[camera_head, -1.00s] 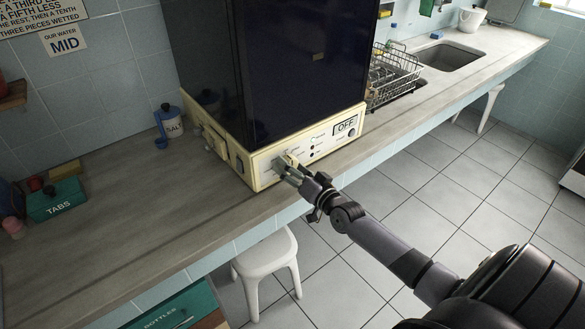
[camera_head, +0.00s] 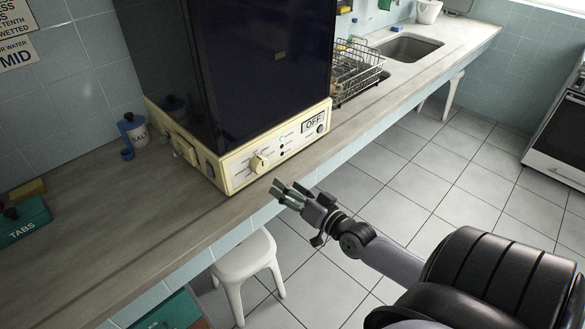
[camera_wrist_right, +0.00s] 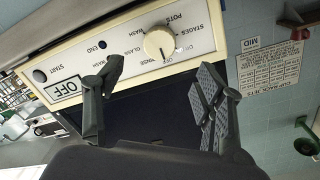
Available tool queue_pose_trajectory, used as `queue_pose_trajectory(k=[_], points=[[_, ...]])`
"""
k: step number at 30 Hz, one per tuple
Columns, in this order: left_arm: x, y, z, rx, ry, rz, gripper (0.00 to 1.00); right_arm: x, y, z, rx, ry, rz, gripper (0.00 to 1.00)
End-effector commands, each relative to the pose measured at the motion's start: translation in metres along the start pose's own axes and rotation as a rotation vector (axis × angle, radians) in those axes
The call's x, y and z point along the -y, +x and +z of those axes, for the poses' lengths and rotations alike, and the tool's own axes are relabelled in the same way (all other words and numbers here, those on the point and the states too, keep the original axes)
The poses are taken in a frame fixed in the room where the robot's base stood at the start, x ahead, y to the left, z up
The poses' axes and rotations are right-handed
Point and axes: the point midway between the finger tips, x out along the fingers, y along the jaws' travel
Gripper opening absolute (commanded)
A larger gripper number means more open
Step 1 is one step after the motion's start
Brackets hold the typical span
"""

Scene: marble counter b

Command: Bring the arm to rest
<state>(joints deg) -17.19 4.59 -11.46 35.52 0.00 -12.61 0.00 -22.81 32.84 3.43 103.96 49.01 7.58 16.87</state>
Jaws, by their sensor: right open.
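My right gripper (camera_head: 290,194) is open and empty, held in front of the cream dishwasher panel at the counter's front edge. It is apart from the panel's dial (camera_head: 260,164). In the right wrist view the gripper's two dark fingers (camera_wrist_right: 160,95) are spread, with the cream dial (camera_wrist_right: 159,42) beyond them and nothing between them. The panel display (camera_head: 314,123) reads OFF, and it also shows in the wrist view (camera_wrist_right: 63,89). My left gripper is not in view.
The dark-hooded machine (camera_head: 270,60) stands on the counter (camera_head: 120,220). A salt container (camera_head: 134,131) and a green TABS box (camera_head: 22,221) are at left. A wire rack (camera_head: 357,70) and sink (camera_head: 410,47) lie beyond. A white stool (camera_head: 246,262) stands below; the tiled floor at right is open.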

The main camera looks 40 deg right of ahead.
Motion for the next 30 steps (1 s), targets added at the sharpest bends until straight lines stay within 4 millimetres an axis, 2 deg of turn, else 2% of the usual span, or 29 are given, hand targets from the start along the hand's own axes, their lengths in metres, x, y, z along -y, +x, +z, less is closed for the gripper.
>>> queue_pose_trajectory(k=[6, 23, 26, 29, 30], points=[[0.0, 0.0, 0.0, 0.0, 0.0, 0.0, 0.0, 0.001, -0.011, 0.0, 0.0, -0.001, -0.001, 0.64], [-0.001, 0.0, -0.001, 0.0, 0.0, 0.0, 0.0, -0.002, -0.011, 0.003, 0.005, -0.003, 0.005, 0.64], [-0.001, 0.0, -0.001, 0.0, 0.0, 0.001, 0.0, -0.019, -0.013, 0.021, 0.035, -0.023, 0.042, 0.64], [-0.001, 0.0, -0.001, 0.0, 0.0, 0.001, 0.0, -0.052, -0.022, 0.062, 0.11, -0.072, 0.117, 0.64], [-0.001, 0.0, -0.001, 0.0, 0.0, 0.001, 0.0, -0.068, -0.028, 0.085, 0.152, -0.096, 0.153, 0.64]])
